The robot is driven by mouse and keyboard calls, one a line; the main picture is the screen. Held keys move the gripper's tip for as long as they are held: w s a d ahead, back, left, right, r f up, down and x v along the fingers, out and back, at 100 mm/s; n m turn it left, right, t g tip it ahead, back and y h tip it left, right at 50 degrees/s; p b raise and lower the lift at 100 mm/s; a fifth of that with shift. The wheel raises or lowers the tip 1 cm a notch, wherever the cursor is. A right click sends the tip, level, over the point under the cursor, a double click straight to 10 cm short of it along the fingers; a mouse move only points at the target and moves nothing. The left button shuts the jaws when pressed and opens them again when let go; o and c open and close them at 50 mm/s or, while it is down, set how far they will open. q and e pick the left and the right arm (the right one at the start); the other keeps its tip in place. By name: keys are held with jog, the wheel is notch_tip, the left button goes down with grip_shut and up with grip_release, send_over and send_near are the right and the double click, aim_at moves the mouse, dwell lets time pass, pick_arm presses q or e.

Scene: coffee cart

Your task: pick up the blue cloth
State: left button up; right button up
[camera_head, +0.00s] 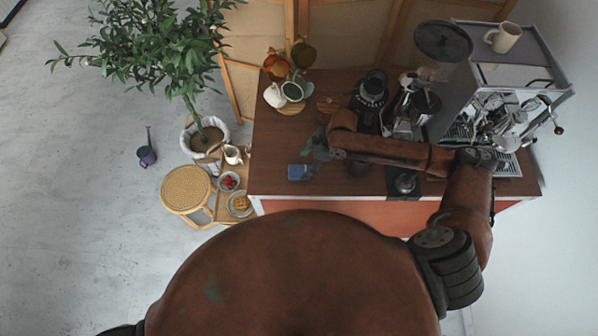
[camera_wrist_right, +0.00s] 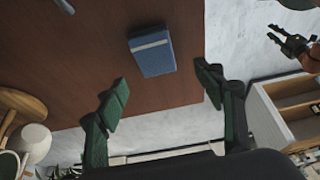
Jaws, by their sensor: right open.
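The blue cloth (camera_head: 299,172) lies folded near the front left corner of the brown counter (camera_head: 275,140). In the right wrist view, the blue cloth (camera_wrist_right: 153,56) has a pale stripe and lies flat beyond the fingertips. My right gripper (camera_head: 314,152) is just beside and above the cloth in the head view. In the right wrist view, my right gripper (camera_wrist_right: 163,83) is open, with its green fingers apart and nothing between them. My left gripper (camera_wrist_right: 300,42) shows at the upper right of that view, away from the cloth, with its fingers apart.
A cup stand (camera_head: 291,93) is at the counter's back left. A grinder (camera_head: 371,92) and espresso machine (camera_head: 500,110) stand to the right. A stool (camera_head: 186,189) and potted plant (camera_head: 204,140) are left of the counter. Counter around the cloth is mostly clear.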

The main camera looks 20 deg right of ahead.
aim_at(300, 171)
jog(key=shift+w+d+r, duration=0.1)
jog(key=shift+w+d, duration=0.25)
jog(key=shift+d, duration=0.1)
jog(key=shift+f, duration=0.25)
jog(key=shift+p+x, duration=0.95)
jog(key=shift+x, duration=2.6)
jog(key=shift+d+f, duration=0.1)
jog(key=shift+d, duration=0.05)
jog(key=shift+c, duration=0.6)
jog(key=c, duration=1)
